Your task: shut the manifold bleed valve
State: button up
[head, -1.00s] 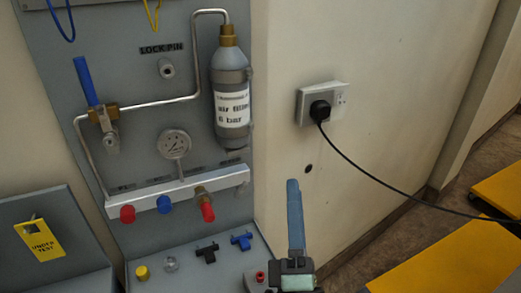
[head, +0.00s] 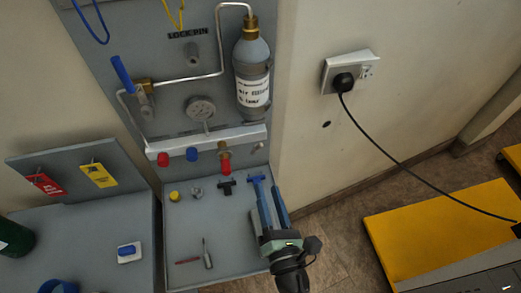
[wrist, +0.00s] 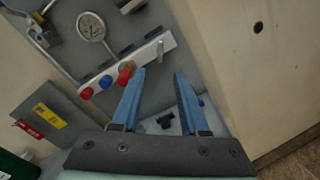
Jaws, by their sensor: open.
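The manifold (head: 210,143) is a pale bar low on the grey panel; it also shows in the wrist view (wrist: 118,66). A small metal lever (head: 258,147) sits at its right end and hangs down in the wrist view (wrist: 160,50); I take it for the bleed valve, but its label is unreadable. My gripper (head: 266,187) is open and empty, below and in front of that lever. In the wrist view its blue fingers (wrist: 160,72) stand apart with the lever beyond the gap, not touching.
A gauge (head: 201,109), a bottle (head: 252,75) and a blue-handled valve (head: 123,75) are above. The shelf (head: 230,255) holds several small fittings and a screwdriver (head: 207,254). A black cable (head: 390,160) hangs from the wall socket at right.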

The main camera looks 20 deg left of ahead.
aim_at(257, 151)
jog(key=x, duration=1)
jog(key=shift+w+a+p, duration=0.2)
jog(key=shift+p, duration=0.1)
grip_shut()
